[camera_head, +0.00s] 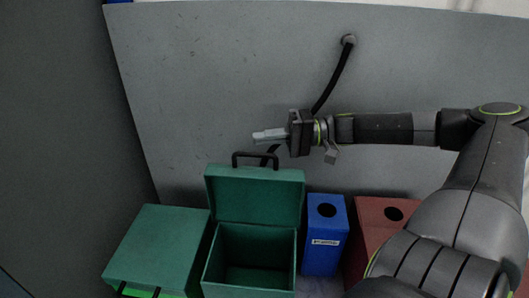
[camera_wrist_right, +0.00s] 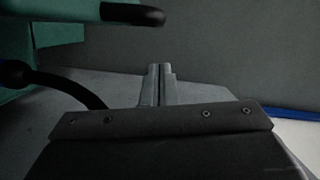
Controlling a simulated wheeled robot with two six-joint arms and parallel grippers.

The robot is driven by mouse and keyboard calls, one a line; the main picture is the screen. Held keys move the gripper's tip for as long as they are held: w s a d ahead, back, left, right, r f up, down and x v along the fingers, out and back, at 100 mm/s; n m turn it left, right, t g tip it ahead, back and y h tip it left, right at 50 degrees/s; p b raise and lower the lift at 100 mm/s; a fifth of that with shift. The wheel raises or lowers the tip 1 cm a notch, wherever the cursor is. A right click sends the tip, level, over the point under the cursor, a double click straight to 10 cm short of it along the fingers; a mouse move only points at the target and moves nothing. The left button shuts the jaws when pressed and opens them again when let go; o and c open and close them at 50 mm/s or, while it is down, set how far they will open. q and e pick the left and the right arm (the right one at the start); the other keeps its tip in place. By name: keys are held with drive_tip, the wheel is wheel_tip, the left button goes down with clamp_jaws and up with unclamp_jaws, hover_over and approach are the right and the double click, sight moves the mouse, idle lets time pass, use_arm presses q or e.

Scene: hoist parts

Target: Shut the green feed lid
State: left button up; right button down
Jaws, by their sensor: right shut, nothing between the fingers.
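The green feed lid (camera_head: 255,193) stands open and upright at the back of its green box (camera_head: 249,262) in the head view. A dark handle (camera_head: 255,157) is on the lid's top edge. My right gripper (camera_head: 256,136) is shut and empty, above the lid's handle and apart from it, pointing left. In the right wrist view my fingers (camera_wrist_right: 160,72) are together with nothing between them. A green part (camera_wrist_right: 60,15) with a dark handle (camera_wrist_right: 133,14) shows at the upper left there. My left gripper is not in view.
A closed green box (camera_head: 163,245) stands left of the open one. A blue bin (camera_head: 325,250) and a red bin (camera_head: 368,225), each with a round hole on top, stand to the right. A grey panel (camera_head: 230,70) with a black cable (camera_head: 334,78) is behind.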

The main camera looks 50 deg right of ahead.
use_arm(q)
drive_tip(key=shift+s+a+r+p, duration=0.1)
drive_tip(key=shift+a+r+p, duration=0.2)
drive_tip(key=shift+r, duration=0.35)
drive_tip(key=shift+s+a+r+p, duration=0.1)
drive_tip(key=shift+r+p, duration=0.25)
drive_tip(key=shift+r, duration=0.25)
use_arm(e)
drive_tip(key=shift+s+a+f, duration=0.15)
drive_tip(key=shift+s+a, duration=0.85)
drive_tip(key=shift+a, duration=0.15)
